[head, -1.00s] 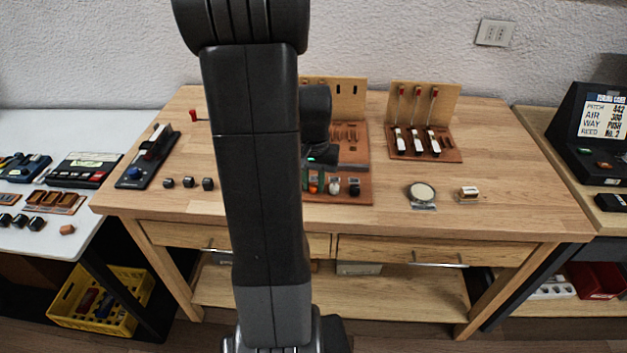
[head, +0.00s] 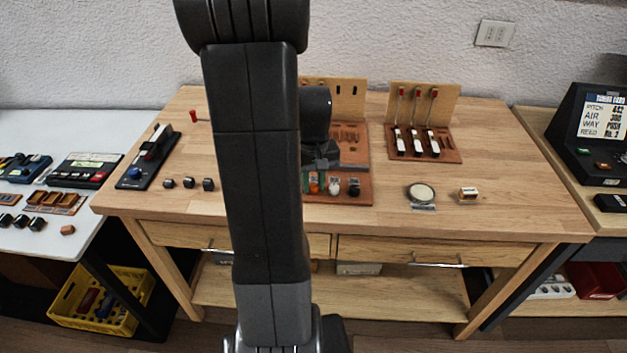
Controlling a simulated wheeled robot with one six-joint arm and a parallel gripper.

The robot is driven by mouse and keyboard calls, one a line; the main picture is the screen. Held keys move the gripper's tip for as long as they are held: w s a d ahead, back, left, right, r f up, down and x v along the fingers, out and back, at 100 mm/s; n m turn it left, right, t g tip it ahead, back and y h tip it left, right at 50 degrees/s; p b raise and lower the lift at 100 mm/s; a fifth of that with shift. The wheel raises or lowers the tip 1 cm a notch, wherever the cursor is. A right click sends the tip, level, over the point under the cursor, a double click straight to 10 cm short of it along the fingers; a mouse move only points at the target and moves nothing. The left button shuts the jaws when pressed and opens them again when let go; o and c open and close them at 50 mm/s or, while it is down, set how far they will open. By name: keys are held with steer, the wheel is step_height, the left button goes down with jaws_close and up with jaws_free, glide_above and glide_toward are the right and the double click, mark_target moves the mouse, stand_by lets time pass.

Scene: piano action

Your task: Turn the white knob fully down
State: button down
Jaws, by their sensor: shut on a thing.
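The white knob (head: 334,188) is the middle one of a row on the front of the reddish-brown wooden board (head: 345,200), between an orange knob (head: 314,188) and a black knob (head: 354,190). My gripper (head: 328,169) points down at the white knob from just behind and above it, and its jaws are shut on it. The fingertips are small and dark here, so the exact contact is hard to see. The knob's pointer or turn angle cannot be made out. My arm hides the left part of the board.
A board with several red-tipped levers (head: 424,140) stands to the right. A round dial (head: 421,193) and a small block (head: 468,194) lie at the front right. The right front tabletop is mostly clear.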

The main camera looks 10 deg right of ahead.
mark_target(313, 185)
steer(key=n, duration=0.4)
steer(key=shift+n, duration=0.3)
steer(key=n, duration=0.4)
steer(key=shift+n, duration=0.3)
steer(key=c, duration=1.5)
jaws_free()
step_height(313, 185, up, 14)
steer(key=p, duration=0.1)
steer(key=shift+f, duration=0.1)
